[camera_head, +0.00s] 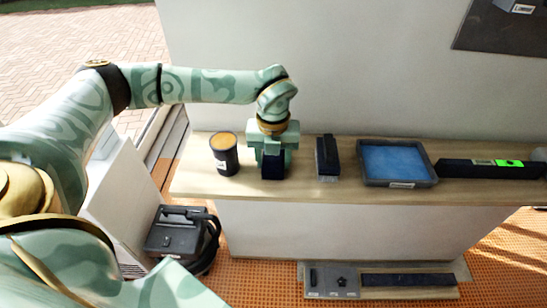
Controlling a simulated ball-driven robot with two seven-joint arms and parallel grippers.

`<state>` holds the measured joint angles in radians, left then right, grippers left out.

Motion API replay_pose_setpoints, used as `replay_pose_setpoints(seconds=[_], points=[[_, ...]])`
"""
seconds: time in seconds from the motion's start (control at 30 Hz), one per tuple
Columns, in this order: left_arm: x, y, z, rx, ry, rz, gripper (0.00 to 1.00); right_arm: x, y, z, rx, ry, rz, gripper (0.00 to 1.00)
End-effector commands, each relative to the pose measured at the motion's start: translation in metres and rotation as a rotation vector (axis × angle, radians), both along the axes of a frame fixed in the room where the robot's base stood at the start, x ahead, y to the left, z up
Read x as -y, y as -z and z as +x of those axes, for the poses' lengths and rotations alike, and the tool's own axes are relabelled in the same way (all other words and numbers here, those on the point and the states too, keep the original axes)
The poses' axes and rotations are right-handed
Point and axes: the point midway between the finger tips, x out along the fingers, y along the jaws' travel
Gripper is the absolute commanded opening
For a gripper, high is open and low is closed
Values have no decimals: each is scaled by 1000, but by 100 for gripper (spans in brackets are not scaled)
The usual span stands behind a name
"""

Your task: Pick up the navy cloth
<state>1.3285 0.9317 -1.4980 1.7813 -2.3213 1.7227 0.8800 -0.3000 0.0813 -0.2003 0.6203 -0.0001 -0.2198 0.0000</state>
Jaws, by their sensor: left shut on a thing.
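The navy cloth (272,167) shows as a small dark navy block shape at the shelf's left part, directly below and between the fingers of my left gripper (273,158). The left gripper points down and is shut on it. The fingers and hand hide part of the cloth. I cannot tell whether its lower edge touches the shelf or is a little above it. My right gripper is not in view.
A dark cup (228,162) with orange contents stands close left of the gripper. Right of it are a black block (327,156), a tray (400,184) with a blue inside and a long black bar (460,168). A pale wall rises behind the wooden shelf (300,190).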

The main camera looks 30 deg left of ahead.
Motion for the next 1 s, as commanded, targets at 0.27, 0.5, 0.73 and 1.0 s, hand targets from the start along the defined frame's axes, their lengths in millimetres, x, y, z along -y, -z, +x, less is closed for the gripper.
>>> replay_pose_setpoints(seconds=[0.27, 0.5, 0.73, 1.0], points=[[0, -7, 0, 1, 0, 0, 27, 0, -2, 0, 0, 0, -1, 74], [-2, -45, -9, 3, -1, -1, 27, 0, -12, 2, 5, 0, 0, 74], [-11, -98, -55, 2, 0, 0, 27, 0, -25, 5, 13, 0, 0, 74], [-21, -118, -108, 1, -2, 1, 27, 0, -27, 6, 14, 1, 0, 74]])
